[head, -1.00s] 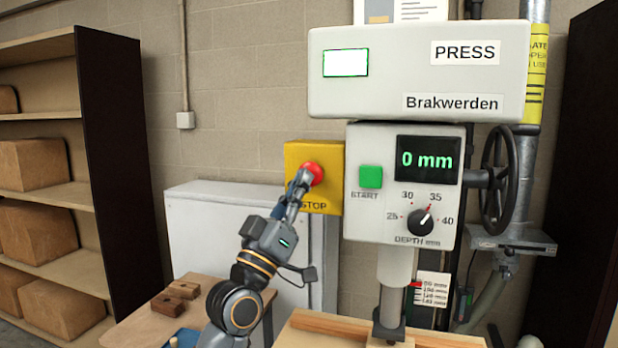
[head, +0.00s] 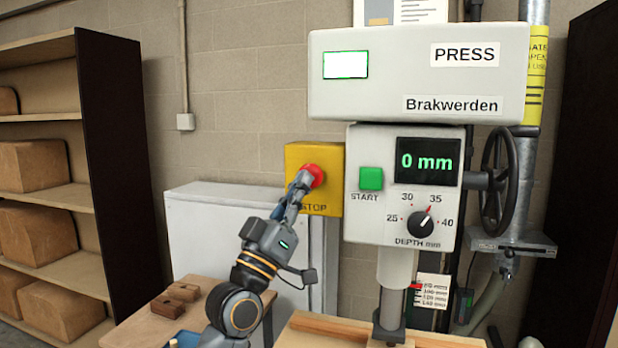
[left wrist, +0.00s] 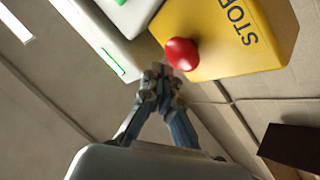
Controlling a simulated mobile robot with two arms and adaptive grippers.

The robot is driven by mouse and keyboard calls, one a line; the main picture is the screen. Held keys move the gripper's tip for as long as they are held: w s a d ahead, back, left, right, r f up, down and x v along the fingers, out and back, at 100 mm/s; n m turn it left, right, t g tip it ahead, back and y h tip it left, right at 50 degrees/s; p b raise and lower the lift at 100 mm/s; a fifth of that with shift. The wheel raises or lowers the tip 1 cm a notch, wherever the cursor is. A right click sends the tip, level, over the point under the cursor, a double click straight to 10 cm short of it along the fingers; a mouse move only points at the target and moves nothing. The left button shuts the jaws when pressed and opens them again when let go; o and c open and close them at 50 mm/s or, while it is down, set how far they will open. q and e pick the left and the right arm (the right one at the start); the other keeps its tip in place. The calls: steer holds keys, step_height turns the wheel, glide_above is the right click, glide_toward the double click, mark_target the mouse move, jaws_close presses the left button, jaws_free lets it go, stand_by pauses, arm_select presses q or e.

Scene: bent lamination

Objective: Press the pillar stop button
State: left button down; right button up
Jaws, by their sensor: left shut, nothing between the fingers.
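The stop button is a red dome (head: 314,174) on a yellow box (head: 325,207) marked STOP, left of the press control panel. It also shows in the left wrist view as a red button (left wrist: 182,54) on the yellow box (left wrist: 226,30). My left gripper (head: 304,180) is shut and empty, with its fingertips at the lower left of the button in the head view. In the left wrist view the closed fingertips (left wrist: 158,73) appear just beside the button; I cannot tell whether they touch it. My right gripper is not in view.
The press panel carries a green START button (head: 371,178), a display (head: 427,160) reading 0 mm and a depth dial (head: 420,223). A black handwheel (head: 500,178) is at its right. A white cabinet (head: 205,235) stands behind my left arm.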

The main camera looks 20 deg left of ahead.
arm_select(q)
steer(key=shift+w, duration=0.15)
steer(key=shift+w, duration=0.3)
steer(key=shift+w+b, duration=0.35)
steer(key=shift+w, duration=0.15)
stand_by(1.1)
steer(key=shift+s, duration=0.1)
steer(key=shift+s+p, duration=0.45)
steer(key=shift+s, duration=0.4)
steer(key=s+p, duration=0.1)
steer(key=s, duration=0.4)
steer(key=shift+p, duration=0.4)
